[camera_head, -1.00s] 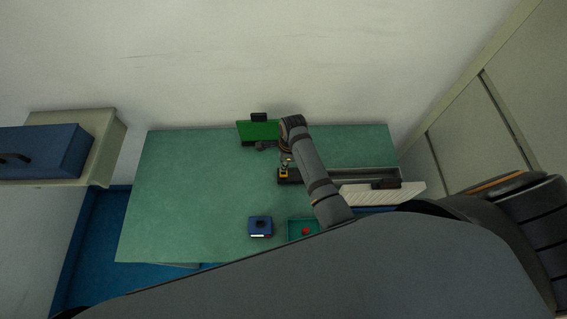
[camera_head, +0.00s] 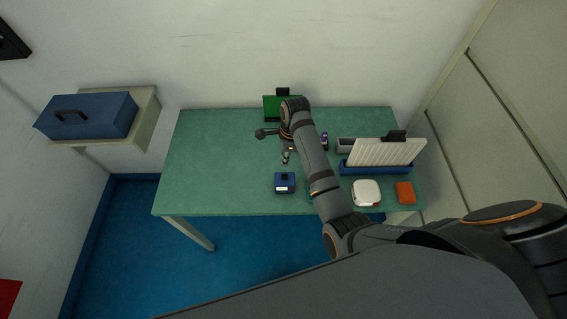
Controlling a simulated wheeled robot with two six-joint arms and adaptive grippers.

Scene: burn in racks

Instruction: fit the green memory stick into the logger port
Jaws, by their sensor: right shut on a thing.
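My right gripper (camera_head: 286,158) points down over the green table, just behind a small blue box (camera_head: 285,181) with a dark top and a pale front label. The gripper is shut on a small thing. That thing is too small and dark to make out, and I cannot tell its colour. It appears apart from the blue box. No green memory stick shows clearly, and I cannot make out a port opening on the box. My left gripper is out of view.
A green panel (camera_head: 270,107) with a black top piece stands at the back. To the right are a ribbed white rack (camera_head: 385,152) in a blue base, a white rounded box (camera_head: 366,192) and an orange block (camera_head: 404,192). The table's left half (camera_head: 210,160) is clear.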

